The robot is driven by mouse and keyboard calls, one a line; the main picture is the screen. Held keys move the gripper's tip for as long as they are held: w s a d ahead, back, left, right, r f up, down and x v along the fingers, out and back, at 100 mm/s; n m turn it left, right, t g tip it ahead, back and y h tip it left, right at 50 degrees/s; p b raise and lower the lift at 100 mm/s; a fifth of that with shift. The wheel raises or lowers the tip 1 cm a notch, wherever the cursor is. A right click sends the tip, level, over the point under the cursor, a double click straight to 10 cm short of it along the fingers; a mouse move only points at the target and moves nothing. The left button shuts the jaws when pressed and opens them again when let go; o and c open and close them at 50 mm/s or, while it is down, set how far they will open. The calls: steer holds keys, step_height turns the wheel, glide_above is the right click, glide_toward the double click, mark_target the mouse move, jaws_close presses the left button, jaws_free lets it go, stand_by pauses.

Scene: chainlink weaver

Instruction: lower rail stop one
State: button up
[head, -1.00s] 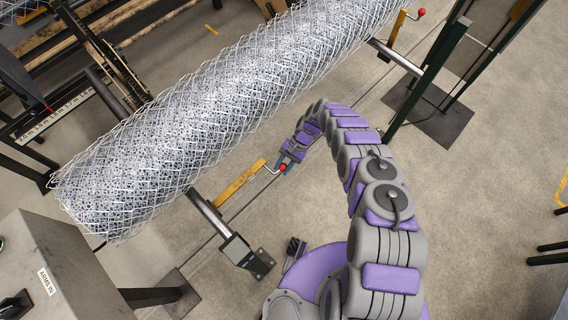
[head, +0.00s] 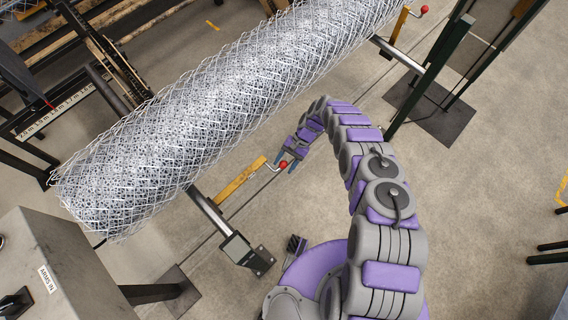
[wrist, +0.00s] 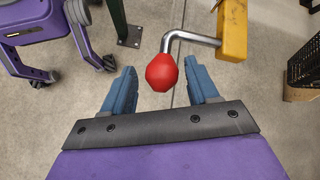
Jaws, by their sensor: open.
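A yellow rail stop (head: 240,180) stands by the near end of the mesh roll, with a bent metal handle ending in a red knob (head: 283,164). No number on it is readable. In the wrist view its yellow end (wrist: 233,30) is at the top right and the red knob (wrist: 162,73) hangs between my blue fingers. My gripper (head: 287,161) is open at the knob, one finger on each side. Gaps show between knob and fingers in the wrist view. A second yellow stop (head: 399,24) with a red knob (head: 424,9) is at the far end.
A large wire mesh roll (head: 210,110) lies diagonally beside my gripper. A metal rail (head: 210,210) ends at a dark bracket (head: 246,253) below the near stop. A dark green post (head: 430,75) stands right. A grey cabinet (head: 50,270) is lower left.

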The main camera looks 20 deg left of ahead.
steer(key=v, duration=1.6)
steer(key=shift+w, duration=0.3)
steer(key=shift+r, duration=0.1)
steer(key=w+d+r+t, duration=0.1)
steer(key=w+d+r, duration=0.15)
steer(key=r, duration=0.65)
steer(key=w+d+r+t, duration=0.1)
steer(key=d+r, duration=0.3)
steer(key=r, duration=0.5)
steer(key=s+d+r+t+h, duration=0.1)
steer(key=s+d+r, duration=0.3)
steer(key=r, duration=0.4)
steer(key=s+d+r+t, duration=0.1)
steer(key=s+d+r, duration=0.2)
steer(key=d+r, duration=0.35)
steer(key=s+d+r+t+h, duration=0.1)
steer(key=s+d+r, duration=0.4)
steer(key=s+r, duration=0.7)
steer(key=s+d+f, duration=0.1)
steer(key=s+d, duration=0.2)
steer(key=s, duration=0.7)
steer(key=s+d+f+t+h, duration=0.1)
steer(key=s+d, duration=0.2)
steer(key=s, duration=0.8)
steer(key=shift+f, duration=0.35)
